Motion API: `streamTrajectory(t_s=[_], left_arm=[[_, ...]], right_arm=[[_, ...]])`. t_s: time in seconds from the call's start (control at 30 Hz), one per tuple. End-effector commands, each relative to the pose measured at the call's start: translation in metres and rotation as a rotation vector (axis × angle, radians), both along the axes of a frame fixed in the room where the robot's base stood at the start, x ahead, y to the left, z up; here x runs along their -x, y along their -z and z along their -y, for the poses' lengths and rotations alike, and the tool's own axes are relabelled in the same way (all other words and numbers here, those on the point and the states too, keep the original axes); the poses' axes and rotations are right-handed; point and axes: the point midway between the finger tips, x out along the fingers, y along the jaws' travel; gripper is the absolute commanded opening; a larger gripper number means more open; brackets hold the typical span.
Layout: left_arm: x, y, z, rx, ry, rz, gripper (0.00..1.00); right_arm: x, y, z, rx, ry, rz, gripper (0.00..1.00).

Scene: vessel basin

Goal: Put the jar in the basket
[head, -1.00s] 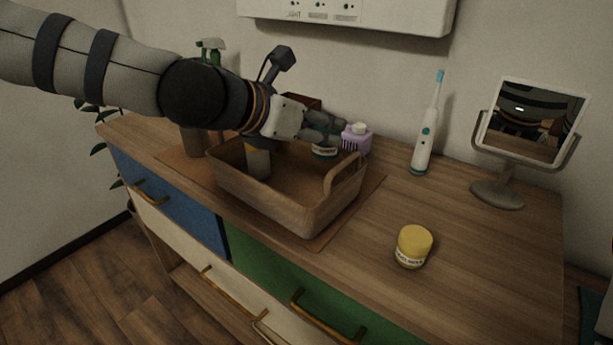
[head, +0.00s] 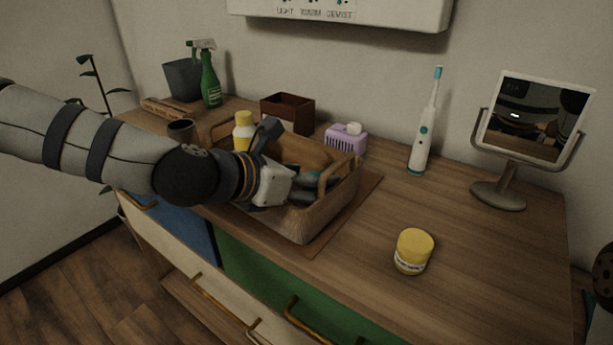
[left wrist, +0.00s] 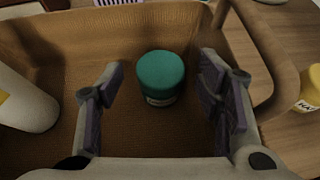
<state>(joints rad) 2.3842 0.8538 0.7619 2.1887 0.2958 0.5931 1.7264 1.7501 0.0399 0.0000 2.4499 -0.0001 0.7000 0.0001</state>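A jar with a teal lid (left wrist: 161,77) stands on the floor of the woven basket (head: 315,220) in the left wrist view. My left gripper (left wrist: 160,95) is inside the basket with its fingers spread on either side of this jar, and gaps show on both sides. In the head view the left gripper (head: 312,187) reaches in over the basket's front wall, and the teal-lidded jar is mostly hidden. A second jar with a yellow lid (head: 413,250) stands on the dresser top to the right of the basket; it also shows in the left wrist view (left wrist: 308,90). My right gripper is not in view.
A white bottle with a yellow cap (head: 243,130) is in the basket. Behind stand a purple box (head: 345,139), a brown box (head: 287,111) and a green spray bottle (head: 209,82). An electric toothbrush (head: 424,130) and mirror (head: 520,130) are right.

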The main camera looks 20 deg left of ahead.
Motion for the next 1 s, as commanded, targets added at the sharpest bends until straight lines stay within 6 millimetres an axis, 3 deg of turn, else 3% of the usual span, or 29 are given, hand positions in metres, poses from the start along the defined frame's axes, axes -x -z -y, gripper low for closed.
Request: streamTrajectory(t_s=[0.33, 0.63, 0.77, 1.0], left_arm=[[0.005, -0.01, -0.003, 0.0, -0.001, 0.007, 0.6], [0.052, -0.045, -0.027, 0.003, -0.002, 0.02, 0.6], [0.072, -0.054, -0.037, 0.004, -0.002, 0.015, 0.6], [0.09, -0.059, -0.047, 0.0, -0.003, 0.003, 0.6]], right_arm=[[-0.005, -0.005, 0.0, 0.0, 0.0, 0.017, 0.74], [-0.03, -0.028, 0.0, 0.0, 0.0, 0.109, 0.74], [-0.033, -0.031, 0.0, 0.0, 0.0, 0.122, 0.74], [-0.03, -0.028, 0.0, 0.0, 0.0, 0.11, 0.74]])
